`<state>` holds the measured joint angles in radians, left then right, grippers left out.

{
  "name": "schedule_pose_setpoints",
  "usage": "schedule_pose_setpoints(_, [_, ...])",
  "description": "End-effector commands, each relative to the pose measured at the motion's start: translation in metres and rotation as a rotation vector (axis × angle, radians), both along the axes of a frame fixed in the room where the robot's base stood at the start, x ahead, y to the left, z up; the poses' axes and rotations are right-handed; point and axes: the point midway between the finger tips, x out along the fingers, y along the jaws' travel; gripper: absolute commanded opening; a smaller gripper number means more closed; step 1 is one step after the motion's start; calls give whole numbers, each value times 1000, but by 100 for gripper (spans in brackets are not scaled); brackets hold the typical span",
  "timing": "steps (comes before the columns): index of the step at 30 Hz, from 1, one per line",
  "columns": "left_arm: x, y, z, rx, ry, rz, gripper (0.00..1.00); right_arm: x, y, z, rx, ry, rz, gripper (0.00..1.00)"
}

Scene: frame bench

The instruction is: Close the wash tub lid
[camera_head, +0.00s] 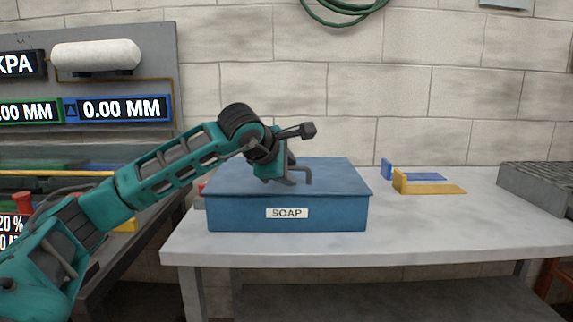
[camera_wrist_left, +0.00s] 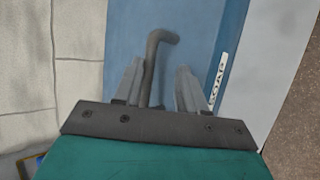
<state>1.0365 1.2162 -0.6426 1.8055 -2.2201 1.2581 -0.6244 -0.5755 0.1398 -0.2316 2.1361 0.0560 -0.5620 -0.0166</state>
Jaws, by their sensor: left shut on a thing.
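The wash tub (camera_head: 240,214) is a blue box with a white SOAP label on its front, standing on the light bench. Its blue lid (camera_head: 340,178) lies flat over the top, and I see no open gap along the front edge. My left gripper (camera_head: 289,181) is low over the lid, shut on the grey lid handle (camera_wrist_left: 160,38). In the left wrist view the bent handle rises between the two fingers of the left gripper (camera_wrist_left: 158,85). The gripper partly hides the handle in the head view. My right gripper is not in view.
A blue bracket (camera_head: 420,177) and a yellow bracket (camera_head: 435,188) lie on the bench right of the tub. A grey ribbed block (camera_head: 540,185) stands at the right end. The bench (camera_head: 440,225) is clear in front. A panel with displays (camera_head: 122,108) stands back left.

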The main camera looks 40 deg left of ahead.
Motion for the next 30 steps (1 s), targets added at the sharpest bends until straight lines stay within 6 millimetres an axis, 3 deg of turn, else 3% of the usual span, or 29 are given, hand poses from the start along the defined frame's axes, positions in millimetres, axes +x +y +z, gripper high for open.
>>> schedule_pose_setpoints(1, [-1, -3, -13, -5, 33, -3, 33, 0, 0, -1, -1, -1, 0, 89])
schedule_pose_setpoints(4, [-1, -2, -13, -6, 33, -2, 40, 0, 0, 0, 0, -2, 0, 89])
schedule_pose_setpoints(11, [-7, -2, -7, -3, 32, -1, 40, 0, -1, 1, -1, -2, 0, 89])
schedule_pose_setpoints(24, [-77, -15, 54, 3, 9, 3, 40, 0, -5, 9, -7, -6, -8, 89])
schedule_pose_setpoints(30, [-98, -19, 72, 1, 5, 2, 40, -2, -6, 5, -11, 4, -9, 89])
